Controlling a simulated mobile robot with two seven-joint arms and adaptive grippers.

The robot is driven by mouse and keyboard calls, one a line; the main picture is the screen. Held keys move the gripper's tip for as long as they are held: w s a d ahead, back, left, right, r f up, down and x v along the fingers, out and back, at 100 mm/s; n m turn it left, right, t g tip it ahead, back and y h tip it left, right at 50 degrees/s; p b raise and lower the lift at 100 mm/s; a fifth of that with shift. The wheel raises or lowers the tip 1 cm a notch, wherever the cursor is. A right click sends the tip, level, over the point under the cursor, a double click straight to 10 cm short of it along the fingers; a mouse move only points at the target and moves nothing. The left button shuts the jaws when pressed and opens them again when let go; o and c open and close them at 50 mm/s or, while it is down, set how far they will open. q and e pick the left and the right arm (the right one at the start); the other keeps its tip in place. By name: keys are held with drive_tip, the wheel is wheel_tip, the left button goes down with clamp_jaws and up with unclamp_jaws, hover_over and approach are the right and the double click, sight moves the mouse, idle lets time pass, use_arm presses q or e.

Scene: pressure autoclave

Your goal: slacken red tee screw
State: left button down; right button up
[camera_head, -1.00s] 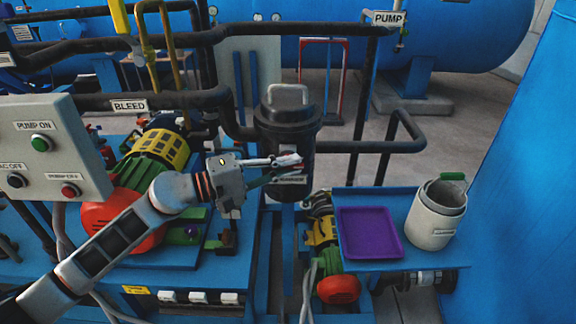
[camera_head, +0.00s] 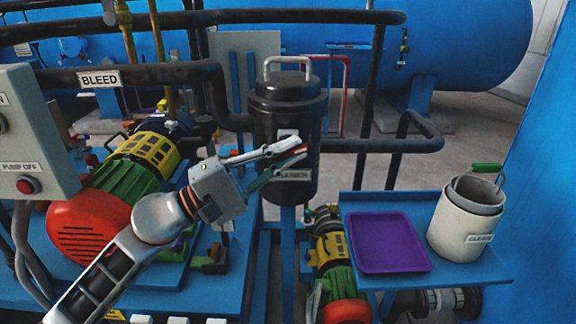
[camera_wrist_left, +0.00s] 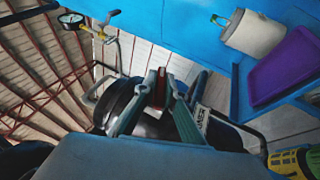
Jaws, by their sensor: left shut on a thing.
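My left gripper (camera_head: 299,149) reaches in from the left in front of the black strainer (camera_head: 289,105). Its fingertips are shut on a small red piece, which looks like the red tee screw (camera_wrist_left: 161,86). In the left wrist view the red piece stands between the two fingertips (camera_wrist_left: 162,94), with the strainer's dark round body (camera_wrist_left: 122,103) behind. The fingers hide much of the screw, and I cannot tell how far it is turned. The strainer's lid, with a pale handle, is on. My right gripper is not in view.
A blue side table (camera_head: 487,274) at the right bears a purple tray (camera_head: 384,268) and a white bucket (camera_head: 462,237) with a green-gripped handle. A red and green pump (camera_head: 108,201) stands at the left. Dark pipes run behind and beside the strainer.

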use_arm(q)
drive_tip(key=shift+w+f+n+b, duration=0.1)
drive_tip(key=shift+f+n+b, duration=0.2)
drive_tip(key=shift+f+b, duration=0.35)
drive_tip(key=shift+f+t+b, duration=0.1)
drive_tip(key=shift+t+b, duration=0.25)
drive_tip(key=shift+t, duration=0.05)
drive_tip(key=shift+n+t+h+b, duration=0.4)
drive_tip(key=shift+n+h+b, duration=0.15)
drive_tip(key=shift+b, duration=0.65)
drive_tip(key=shift+r+t+h+b, duration=0.3)
drive_tip(key=shift+r+b, duration=0.1)
drive_tip(key=shift+b, duration=0.2)
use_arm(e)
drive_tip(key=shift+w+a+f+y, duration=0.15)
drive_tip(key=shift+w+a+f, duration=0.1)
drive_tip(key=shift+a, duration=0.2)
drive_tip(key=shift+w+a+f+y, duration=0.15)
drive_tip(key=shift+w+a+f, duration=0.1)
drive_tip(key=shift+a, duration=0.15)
use_arm(q)
drive_tip(key=shift+r, duration=0.3)
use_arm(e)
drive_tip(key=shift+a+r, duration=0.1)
use_arm(q)
drive_tip(key=c, duration=2.1)
unclamp_jaws()
drive_tip(key=shift+n, duration=0.25)
drive_tip(key=v, duration=1.2)
